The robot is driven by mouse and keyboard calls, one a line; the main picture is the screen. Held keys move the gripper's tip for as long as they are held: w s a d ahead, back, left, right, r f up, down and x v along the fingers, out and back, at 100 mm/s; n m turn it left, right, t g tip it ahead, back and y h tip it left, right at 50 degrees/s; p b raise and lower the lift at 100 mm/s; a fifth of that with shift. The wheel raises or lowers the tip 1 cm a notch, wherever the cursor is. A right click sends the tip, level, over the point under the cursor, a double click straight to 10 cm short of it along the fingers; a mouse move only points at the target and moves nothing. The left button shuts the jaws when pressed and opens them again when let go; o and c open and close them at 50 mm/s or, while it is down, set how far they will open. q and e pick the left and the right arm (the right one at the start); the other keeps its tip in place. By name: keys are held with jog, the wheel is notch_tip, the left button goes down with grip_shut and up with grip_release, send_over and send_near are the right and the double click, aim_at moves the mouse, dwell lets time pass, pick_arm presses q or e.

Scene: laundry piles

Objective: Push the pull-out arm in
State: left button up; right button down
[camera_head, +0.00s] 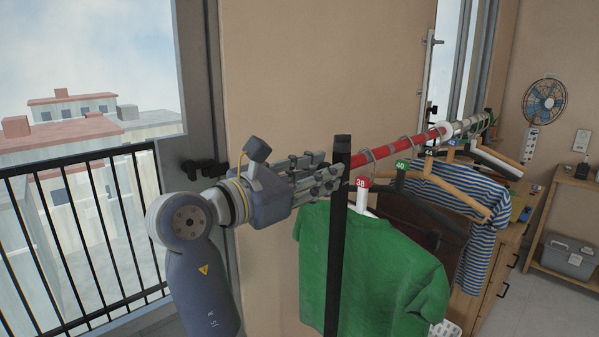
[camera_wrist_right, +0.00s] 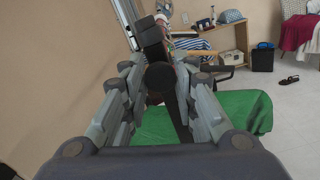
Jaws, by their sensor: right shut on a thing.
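The pull-out arm (camera_head: 408,144) is a horizontal rail with a red stretch and a pale sleeve behind it, running away to the back right. A black upright post (camera_head: 338,240) stands at its near end; its top also shows in the right wrist view (camera_wrist_right: 151,36). My right gripper (camera_head: 338,172) reaches in from the left at the post. In the right wrist view its fingers flank a dark round end (camera_wrist_right: 160,77), and it is shut on this near end of the pull-out arm. The fingers partly hide the contact. My left gripper is not in view.
A green shirt (camera_head: 375,268) hangs just beyond and below my right gripper. Numbered hangers and a striped shirt (camera_head: 470,200) hang further along. A wall (camera_head: 290,70) runs behind; a black balcony railing (camera_head: 85,245) is at left. A wooden dresser (camera_head: 490,290) stands at right.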

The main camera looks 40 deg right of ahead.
jog(key=shift+d, duration=0.15)
jog(key=c, duration=1.5)
grip_release()
jog(key=shift+r, duration=0.1)
jog(key=shift+c, duration=0.2)
jog(key=shift+o, duration=1.3)
jog(key=shift+d, duration=0.1)
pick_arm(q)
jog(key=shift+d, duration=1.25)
pick_arm(e)
notch_tip(320, 180, up, 10)
jog(key=shift+d, duration=0.2)
